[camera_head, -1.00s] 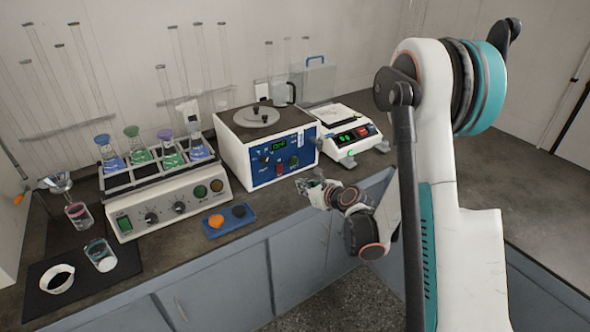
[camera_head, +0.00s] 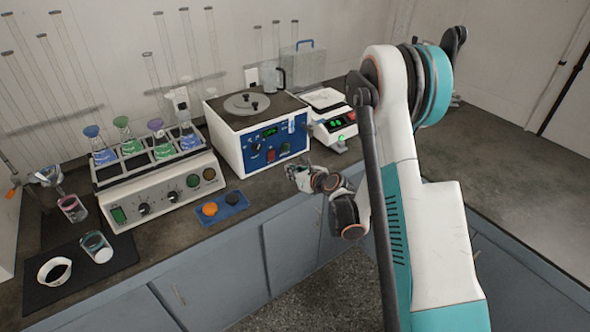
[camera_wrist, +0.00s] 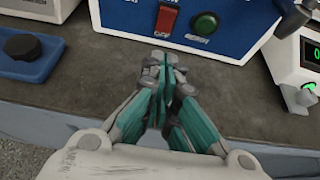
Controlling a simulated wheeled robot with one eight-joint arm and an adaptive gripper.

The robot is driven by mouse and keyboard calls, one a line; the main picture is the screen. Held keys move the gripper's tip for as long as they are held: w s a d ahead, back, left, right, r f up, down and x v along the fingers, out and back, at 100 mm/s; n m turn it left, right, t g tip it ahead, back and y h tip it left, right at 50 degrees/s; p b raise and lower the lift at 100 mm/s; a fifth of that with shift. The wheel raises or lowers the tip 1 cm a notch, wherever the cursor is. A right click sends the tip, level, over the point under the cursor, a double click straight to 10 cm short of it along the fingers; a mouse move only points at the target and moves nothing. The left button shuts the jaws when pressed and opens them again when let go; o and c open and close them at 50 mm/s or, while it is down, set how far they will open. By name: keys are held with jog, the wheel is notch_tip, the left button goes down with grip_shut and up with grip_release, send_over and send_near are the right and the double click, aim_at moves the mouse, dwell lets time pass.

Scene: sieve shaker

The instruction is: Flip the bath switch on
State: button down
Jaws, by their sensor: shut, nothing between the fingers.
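A white box with a blue front panel (camera_head: 273,144) and a round lid on top, which looks like the bath, stands in the middle of the counter. Its red rocker switch (camera_wrist: 167,20) shows at the top of the wrist view, on the lower part of the panel. A green round button (camera_wrist: 205,24) sits to its right. My gripper (camera_wrist: 165,60) is shut and empty, fingers together, just in front of the panel and below the red switch. The fingertips look apart from the switch. In the head view my gripper (camera_head: 291,172) is near the box's lower right front.
A white scale (camera_head: 331,121) with a lit display stands close on the right. A small blue tray (camera_head: 233,212) with orange and black knobs lies at the left. A flask shaker (camera_head: 160,195) stands further left.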

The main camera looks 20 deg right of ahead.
aim_at(271, 157)
jog(key=x, duration=0.6)
jog(key=shift+w+a+f+b, duration=0.15)
jog(key=shift+f+b, duration=0.1)
jog(key=shift+b, duration=0.15)
jog(key=shift+w+a+r, duration=0.25)
jog(key=shift+w+r, duration=0.35)
jog(key=shift+w, duration=0.4)
jog(key=shift+w+a+r+b, duration=0.2)
jog(key=shift+w+r+b, duration=0.1)
jog(key=shift+w, duration=0.35)
jog(key=shift+w+a+r+g+p, duration=0.15)
jog(key=shift+w+r+g+p, duration=0.15)
jog(key=shift+r+g+p, duration=0.1)
jog(key=shift+f, duration=0.1)
